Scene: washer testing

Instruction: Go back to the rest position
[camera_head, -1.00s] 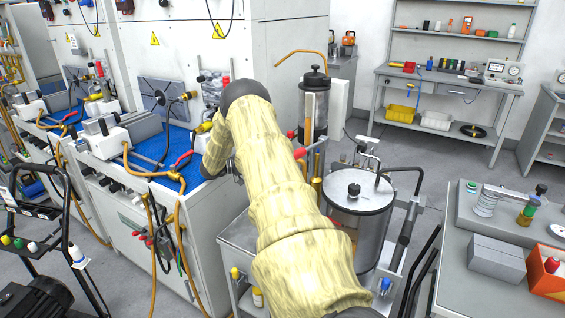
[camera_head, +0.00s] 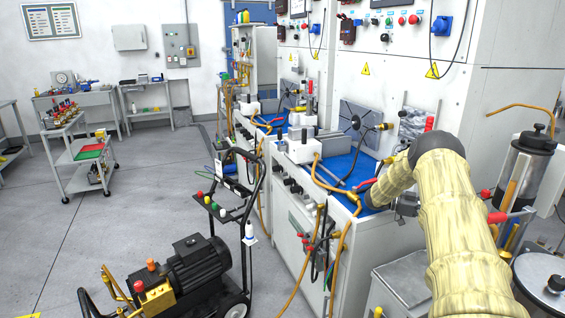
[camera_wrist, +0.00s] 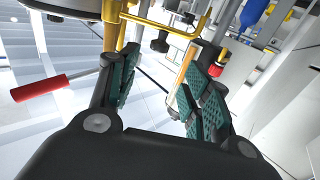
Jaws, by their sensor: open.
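My gripper (camera_wrist: 165,95) is open in the wrist view, its two dark fingers with green ridged pads spread apart. I see nothing held between the pads. A yellow bent bar (camera_wrist: 180,25) shows beyond the fingers, and a red handle (camera_wrist: 40,88) sticks out to the left of them. In the head view my arm, in a pale yellow cover, reaches up from the lower right to beside the blue-topped test bench (camera_head: 345,170). My gripper is mostly hidden there behind the arm's end.
A black pump cart (camera_head: 195,265) stands on the floor at the lower middle. A metal tank (camera_head: 540,280) and a glass cylinder (camera_head: 525,165) stand close right of my arm. A small trolley (camera_head: 80,155) is far left. The grey floor at left (camera_head: 110,230) is clear.

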